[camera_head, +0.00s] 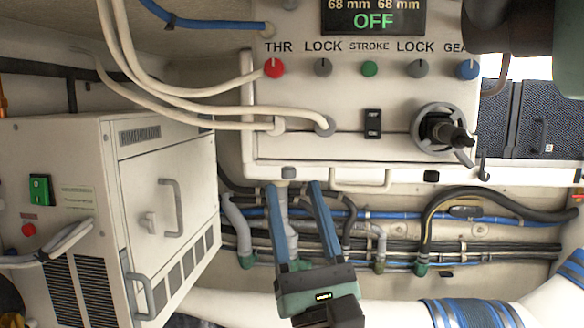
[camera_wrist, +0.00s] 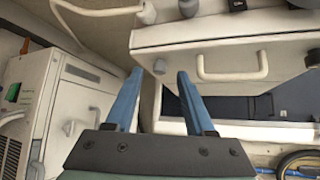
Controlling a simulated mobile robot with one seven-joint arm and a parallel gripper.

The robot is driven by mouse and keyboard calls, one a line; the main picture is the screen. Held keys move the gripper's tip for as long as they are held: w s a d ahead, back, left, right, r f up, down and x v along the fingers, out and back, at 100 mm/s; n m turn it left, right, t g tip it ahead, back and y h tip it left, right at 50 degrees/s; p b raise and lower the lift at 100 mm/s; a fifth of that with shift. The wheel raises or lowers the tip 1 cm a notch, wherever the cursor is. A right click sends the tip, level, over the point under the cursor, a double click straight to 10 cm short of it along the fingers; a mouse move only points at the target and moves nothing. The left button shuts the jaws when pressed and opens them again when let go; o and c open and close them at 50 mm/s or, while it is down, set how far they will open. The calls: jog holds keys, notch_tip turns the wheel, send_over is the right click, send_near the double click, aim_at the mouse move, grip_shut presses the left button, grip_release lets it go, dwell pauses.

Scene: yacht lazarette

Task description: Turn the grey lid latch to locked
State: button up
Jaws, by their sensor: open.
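A small grey lid latch (camera_head: 289,172) sits on the lower front edge of the white control box, left of the box's pale handle (camera_head: 360,180). In the wrist view the grey latch (camera_wrist: 160,67) shows between the fingertips. Its turned position is too small to tell. My gripper (camera_head: 293,188) is open, with two blue fingers pointing up towards the latch, one to each side of it in the picture. In the wrist view my gripper (camera_wrist: 160,74) holds nothing. I cannot tell whether a finger touches the latch.
A black latch (camera_head: 431,177) sits right of the handle. The panel above has LOCK knobs, a black switch (camera_head: 373,123) and a handwheel (camera_head: 441,134). A white cabinet (camera_head: 165,200) stands left. Pipes and hoses (camera_head: 470,213) run behind my gripper. White cables (camera_head: 180,95) hang upper left.

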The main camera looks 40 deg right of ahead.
aim_at(289, 171)
jog(key=shift+x, duration=1.15)
grip_shut()
